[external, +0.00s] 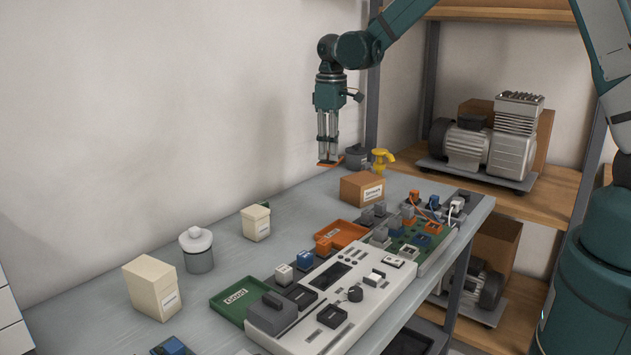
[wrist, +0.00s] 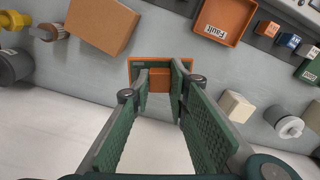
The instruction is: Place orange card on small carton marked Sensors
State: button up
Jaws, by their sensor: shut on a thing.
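The small brown carton (external: 360,190) stands on the far part of the bench, with a white label on its front that is hard to read. It also shows at the upper left in the wrist view (wrist: 101,25). My gripper (external: 328,155) is shut on the orange card (external: 329,163), holding it above the bench, to the left of the carton in the external view. In the wrist view the card (wrist: 134,69) is flat beyond the fingertips (wrist: 160,82), with a raised orange part between them. The card and carton are apart.
An orange tray (external: 341,232), a green tray (external: 231,303) and a panel device (external: 345,285) lie nearer. A cream box (external: 256,222) stands left; bench between it and the carton is clear.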

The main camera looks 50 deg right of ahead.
jog(key=s+d+m, duration=0.1)
jog(key=d, duration=0.6)
jog(key=s+d+r+m+p, duration=0.1)
jog(key=s+d+m, duration=0.1)
jog(key=d, duration=0.5)
jog(key=shift+s+r+m, duration=0.2)
jog(key=shift+r+m, duration=0.05)
jog(key=shift+m, duration=0.05)
send_over(363, 178)
jog(key=shift+w+d+f, duration=0.1)
jog(key=shift+d+f, duration=0.05)
jog(key=shift+f, duration=2.95)
jog(key=shift+f, duration=1.9)
jog(key=shift+f, duration=0.2)
jog(key=o, duration=0.9)
jog(key=shift+r, duration=0.1)
